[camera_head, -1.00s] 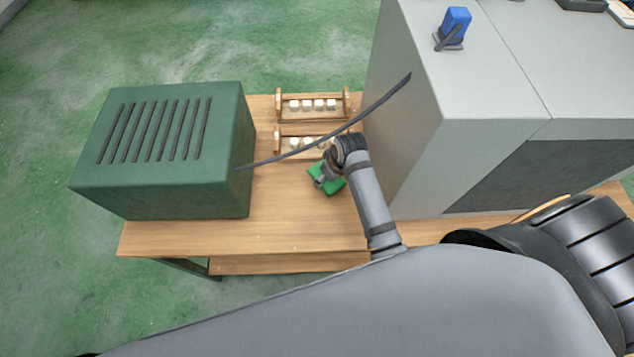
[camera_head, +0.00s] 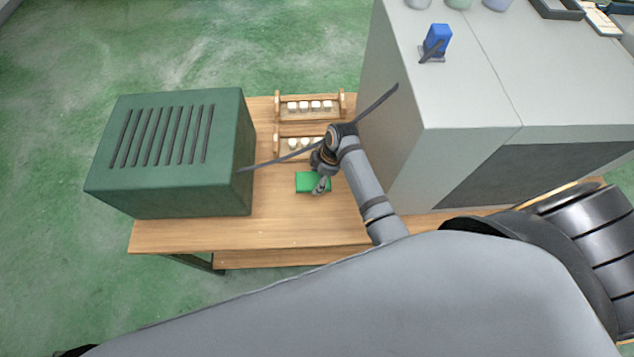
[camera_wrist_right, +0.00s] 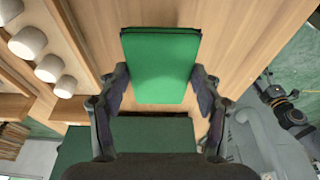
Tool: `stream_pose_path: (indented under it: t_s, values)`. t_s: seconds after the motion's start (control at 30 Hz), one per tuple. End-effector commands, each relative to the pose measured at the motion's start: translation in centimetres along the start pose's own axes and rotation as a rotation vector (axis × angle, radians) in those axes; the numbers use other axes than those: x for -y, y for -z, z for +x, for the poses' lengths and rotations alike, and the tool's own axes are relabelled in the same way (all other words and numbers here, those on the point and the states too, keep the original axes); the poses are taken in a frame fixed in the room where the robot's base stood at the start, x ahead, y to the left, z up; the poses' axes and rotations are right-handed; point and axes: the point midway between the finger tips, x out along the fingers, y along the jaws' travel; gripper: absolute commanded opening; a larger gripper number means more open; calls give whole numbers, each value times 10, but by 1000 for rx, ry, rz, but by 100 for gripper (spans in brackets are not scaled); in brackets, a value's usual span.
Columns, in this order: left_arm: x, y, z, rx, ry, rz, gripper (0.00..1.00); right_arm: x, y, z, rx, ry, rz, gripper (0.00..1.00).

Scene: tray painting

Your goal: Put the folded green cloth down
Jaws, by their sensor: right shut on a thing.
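The folded green cloth (camera_head: 308,182) is a small flat green block at the middle of the wooden table, in front of the racks. My right gripper (camera_head: 322,184) reaches down over its right part. In the right wrist view the cloth (camera_wrist_right: 160,65) sits between the two fingers of the right gripper (camera_wrist_right: 160,92), which is shut on it. I cannot tell whether the cloth touches the tabletop. My left gripper is not in view.
A dark green slotted box (camera_head: 170,150) stands left on the wooden table (camera_head: 215,234). Two wooden racks (camera_head: 311,92) with white pieces stand behind the cloth. A large grey cabinet (camera_head: 400,150) stands right, with a blue object (camera_head: 437,40) on top. Bare tabletop lies in front of the cloth.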

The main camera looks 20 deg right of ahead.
Motion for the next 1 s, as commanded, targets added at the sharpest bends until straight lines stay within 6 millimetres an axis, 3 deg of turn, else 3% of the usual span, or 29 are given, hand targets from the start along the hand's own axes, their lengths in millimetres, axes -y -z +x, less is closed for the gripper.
stream_pose_path:
  t_s: [0.3,0.63,0.67,0.7,0.8,1.0]
  values:
    - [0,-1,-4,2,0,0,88,0,-11,38,1,1,1,31]
    - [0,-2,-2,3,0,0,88,0,-12,43,1,0,1,31]
    - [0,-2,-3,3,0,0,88,0,-12,42,1,-1,1,68]
    - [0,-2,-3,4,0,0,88,0,-12,42,1,-1,1,73]
    - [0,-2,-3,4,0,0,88,0,-12,42,1,0,1,87]
    - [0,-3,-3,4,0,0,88,0,-12,42,1,0,1,88]
